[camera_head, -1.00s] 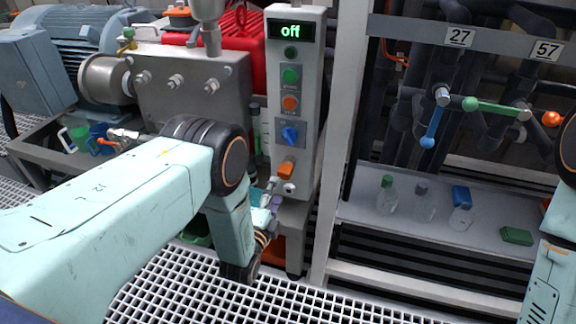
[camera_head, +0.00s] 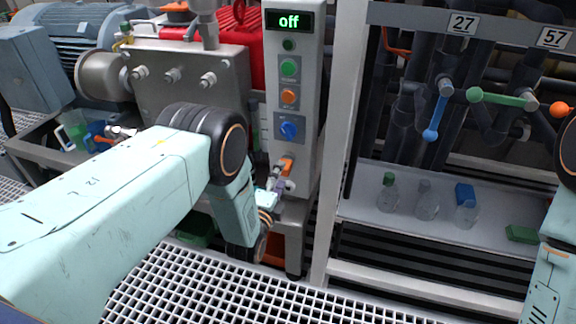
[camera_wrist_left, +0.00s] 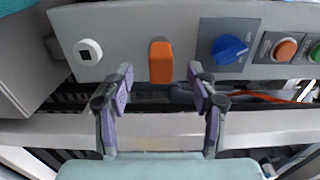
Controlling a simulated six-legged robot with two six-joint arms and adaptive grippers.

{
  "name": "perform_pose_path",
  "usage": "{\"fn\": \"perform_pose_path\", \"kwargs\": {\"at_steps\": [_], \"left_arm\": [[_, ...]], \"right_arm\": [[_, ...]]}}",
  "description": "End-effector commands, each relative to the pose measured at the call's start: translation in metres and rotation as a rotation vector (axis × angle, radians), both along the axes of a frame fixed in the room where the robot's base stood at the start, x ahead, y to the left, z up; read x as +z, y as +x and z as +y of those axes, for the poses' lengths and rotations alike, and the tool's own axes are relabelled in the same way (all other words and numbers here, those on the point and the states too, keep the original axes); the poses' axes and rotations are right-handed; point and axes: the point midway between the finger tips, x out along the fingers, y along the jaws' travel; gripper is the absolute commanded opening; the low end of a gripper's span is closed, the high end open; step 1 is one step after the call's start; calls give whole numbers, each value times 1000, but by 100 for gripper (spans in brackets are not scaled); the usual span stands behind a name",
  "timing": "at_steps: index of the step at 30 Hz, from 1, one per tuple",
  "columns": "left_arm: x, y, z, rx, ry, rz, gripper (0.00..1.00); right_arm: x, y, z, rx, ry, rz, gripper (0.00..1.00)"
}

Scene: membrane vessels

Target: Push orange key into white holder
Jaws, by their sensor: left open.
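The orange key (camera_head: 287,163) sits low on the grey control panel (camera_head: 303,150), below the blue knob. In the left wrist view the orange key (camera_wrist_left: 161,60) stands upright, with an open finger to each side. The white holder (camera_wrist_left: 88,50), a white ring with a dark square opening, is to the left of the key on the panel. It also shows in the head view (camera_head: 290,185), below the key. My left gripper (camera_head: 279,176) is open and close to the key; whether it touches is not clear. My right gripper is out of view.
The panel has a display reading "off" (camera_head: 289,20), a green button (camera_head: 289,67), an orange button (camera_head: 289,96) and a blue knob (camera_head: 290,130). A grey frame post (camera_head: 343,120) stands to the right. A shelf (camera_head: 400,225) holds bottles.

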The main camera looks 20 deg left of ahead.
Motion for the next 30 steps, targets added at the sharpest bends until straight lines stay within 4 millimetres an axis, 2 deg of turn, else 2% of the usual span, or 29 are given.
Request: {"fn": "perform_pose_path", "kwargs": {"at_steps": [1, 6, 12, 30], "left_arm": [[-1, 8, 0, 0, 0, -4, 58], [-2, 27, -1, 0, 0, -3, 58], [-1, 41, -2, 0, 0, -2, 58], [1, 45, -2, 0, 0, 0, 58]], "right_arm": [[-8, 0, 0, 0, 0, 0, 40], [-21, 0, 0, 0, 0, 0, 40], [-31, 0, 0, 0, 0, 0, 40], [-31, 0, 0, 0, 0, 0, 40]]}}
